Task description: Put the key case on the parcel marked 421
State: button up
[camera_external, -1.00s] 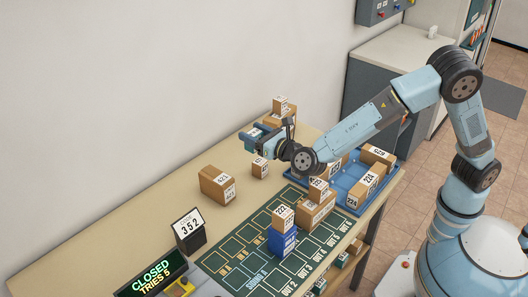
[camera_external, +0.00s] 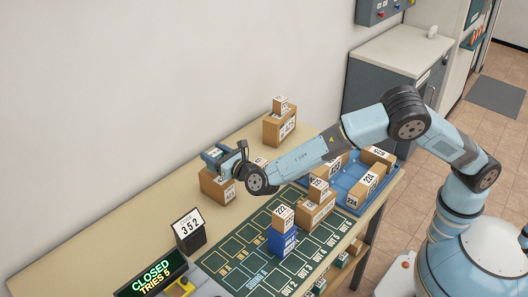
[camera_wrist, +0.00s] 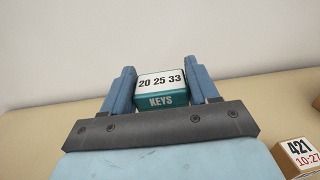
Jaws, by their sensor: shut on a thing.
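The key case (camera_wrist: 162,88) is a small teal block with a white label reading 20 25 33 and the word KEYS. My gripper (camera_external: 216,154) is shut on it, with a blue finger on each side in the wrist view. In the external view it is above a brown parcel (camera_external: 214,188) near the wall; that label is too small to read surely, and I cannot tell whether they touch. A parcel marked 421 (camera_wrist: 298,155) shows at the lower right of the wrist view, partly cut off. It seems to be the small box to the gripper's right in the external view.
Two stacked boxes (camera_external: 280,126) stand at the back of the table. A blue tray (camera_external: 352,207) with parcels lies at the right. More boxes and a blue block (camera_external: 282,242) stand on the green mat. A 352 sign (camera_external: 188,230) stands in front.

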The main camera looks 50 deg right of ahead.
jog(key=shift+w+f, duration=0.15)
jog(key=shift+f, duration=0.1)
jog(key=shift+a+f, duration=0.1)
jog(key=shift+f, duration=1.45)
jog(key=o, duration=1.1)
jog(key=shift+f, duration=0.1)
jog(key=s, duration=0.3)
jog(key=shift+r, duration=3.6)
